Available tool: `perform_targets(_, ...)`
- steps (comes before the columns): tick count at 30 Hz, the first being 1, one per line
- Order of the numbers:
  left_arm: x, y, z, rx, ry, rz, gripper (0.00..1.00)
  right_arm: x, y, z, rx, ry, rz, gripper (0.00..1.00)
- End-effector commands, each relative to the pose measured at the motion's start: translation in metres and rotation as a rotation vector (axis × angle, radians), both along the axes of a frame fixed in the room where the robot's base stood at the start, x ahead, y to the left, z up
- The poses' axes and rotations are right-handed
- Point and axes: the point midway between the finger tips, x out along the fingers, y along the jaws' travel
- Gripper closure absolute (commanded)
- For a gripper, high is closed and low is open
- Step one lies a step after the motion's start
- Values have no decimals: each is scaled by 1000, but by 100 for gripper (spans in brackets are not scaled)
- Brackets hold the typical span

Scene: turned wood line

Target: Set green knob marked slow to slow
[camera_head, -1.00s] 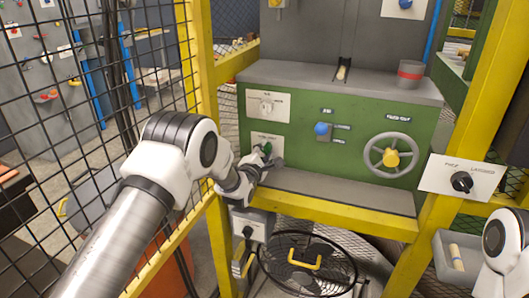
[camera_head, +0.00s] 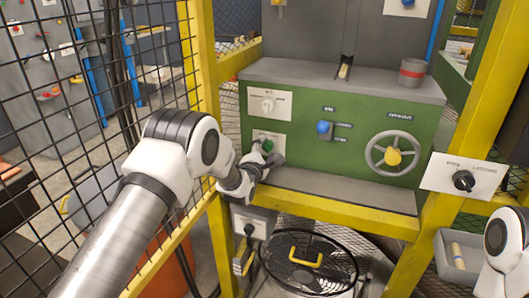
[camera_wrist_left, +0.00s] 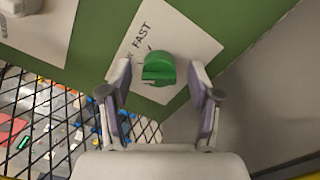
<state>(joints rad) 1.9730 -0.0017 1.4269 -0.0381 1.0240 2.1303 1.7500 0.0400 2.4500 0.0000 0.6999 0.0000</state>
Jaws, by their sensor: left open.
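The green knob (camera_head: 267,145) sits on a white label plate (camera_wrist_left: 188,47) on the green machine front. In the left wrist view the green knob (camera_wrist_left: 159,70) shows with its raised grip bar nearly level in the picture. The word FAST is readable on the plate; the SLOW marking is not visible. My left gripper (camera_head: 259,158) is at the knob and hides part of the plate in the head view. In the wrist view my left gripper (camera_wrist_left: 159,78) is open, one finger on each side of the knob, with gaps. My right gripper is out of view.
A white knob (camera_head: 267,104) sits above, a blue knob (camera_head: 323,127) and a handwheel (camera_head: 392,154) to the right. A grey ledge (camera_head: 335,188) and yellow frame rail (camera_head: 330,212) run below. Black mesh fencing (camera_head: 150,75) stands left.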

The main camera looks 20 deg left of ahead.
Motion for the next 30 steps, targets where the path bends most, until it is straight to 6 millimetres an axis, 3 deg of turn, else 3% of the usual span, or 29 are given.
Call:
perform_targets(5,-18,1,0,0,3,1,38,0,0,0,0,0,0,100)
perform_targets(12,-80,3,-1,-1,5,1,38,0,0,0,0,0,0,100)
perform_targets(18,-114,4,0,-1,2,0,38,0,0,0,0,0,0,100)
perform_targets(30,-120,4,0,0,1,0,38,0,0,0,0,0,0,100)
